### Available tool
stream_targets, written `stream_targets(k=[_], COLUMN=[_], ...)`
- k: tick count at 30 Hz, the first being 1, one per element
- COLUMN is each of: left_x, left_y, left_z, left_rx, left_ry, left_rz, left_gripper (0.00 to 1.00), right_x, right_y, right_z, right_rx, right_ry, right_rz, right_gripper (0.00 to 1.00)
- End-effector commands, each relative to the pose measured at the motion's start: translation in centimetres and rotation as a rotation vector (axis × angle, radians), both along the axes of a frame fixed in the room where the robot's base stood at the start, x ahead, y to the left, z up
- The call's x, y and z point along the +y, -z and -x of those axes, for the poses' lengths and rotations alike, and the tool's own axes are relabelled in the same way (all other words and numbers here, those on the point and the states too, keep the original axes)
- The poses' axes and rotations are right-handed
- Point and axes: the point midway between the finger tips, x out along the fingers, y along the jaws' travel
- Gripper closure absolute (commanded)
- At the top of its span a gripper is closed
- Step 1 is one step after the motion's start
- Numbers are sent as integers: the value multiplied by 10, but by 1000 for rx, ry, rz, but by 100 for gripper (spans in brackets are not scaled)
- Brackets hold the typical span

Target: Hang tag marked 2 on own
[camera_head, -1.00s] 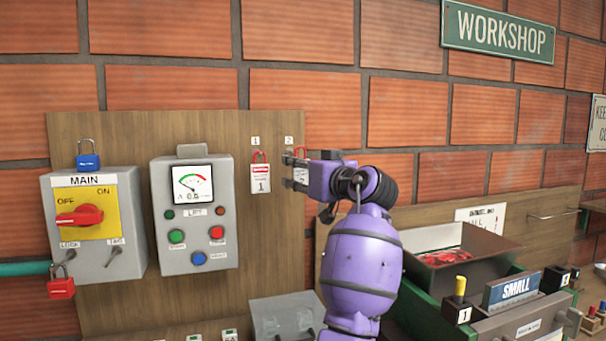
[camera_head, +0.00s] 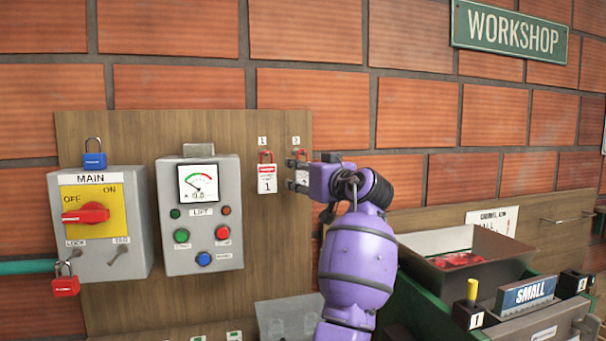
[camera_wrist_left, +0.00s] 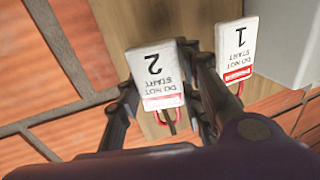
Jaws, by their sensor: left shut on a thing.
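Tag 2 (camera_wrist_left: 155,72) is a white card with a red band and red loop, seen upside down in the left wrist view. My left gripper (camera_head: 292,173) is shut on it at the wooden board, under the small label 2 (camera_head: 296,140). In the head view the gripper mostly hides this tag. The tag's red loop (camera_wrist_left: 170,117) is by a peg on the board; I cannot tell whether the loop is around it. Tag 1 (camera_head: 267,180) hangs under label 1 just left of the gripper. My right gripper is not in view.
The grey main switch box (camera_head: 135,240) has a red knob, a blue padlock (camera_head: 94,160) on top and a red padlock (camera_head: 66,286) at its lower left. The lift panel (camera_head: 207,255) is beside it. An open box (camera_head: 490,270) stands at right.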

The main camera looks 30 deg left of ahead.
Motion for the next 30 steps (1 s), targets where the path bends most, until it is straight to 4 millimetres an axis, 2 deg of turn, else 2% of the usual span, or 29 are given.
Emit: stream_targets(k=[14,15,19,30], left_x=[0,0,0,-3], left_y=[0,0,0,0], left_z=[0,0,0,1], left_rx=[0,0,0,0], left_ry=[0,0,0,1], left_rz=[0,0,0,0], left_gripper=[86,62,45,44], right_x=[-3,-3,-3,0], right_y=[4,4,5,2], right_z=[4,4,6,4], right_rx=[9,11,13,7], right_ry=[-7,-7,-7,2], right_rz=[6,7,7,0], right_gripper=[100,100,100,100])
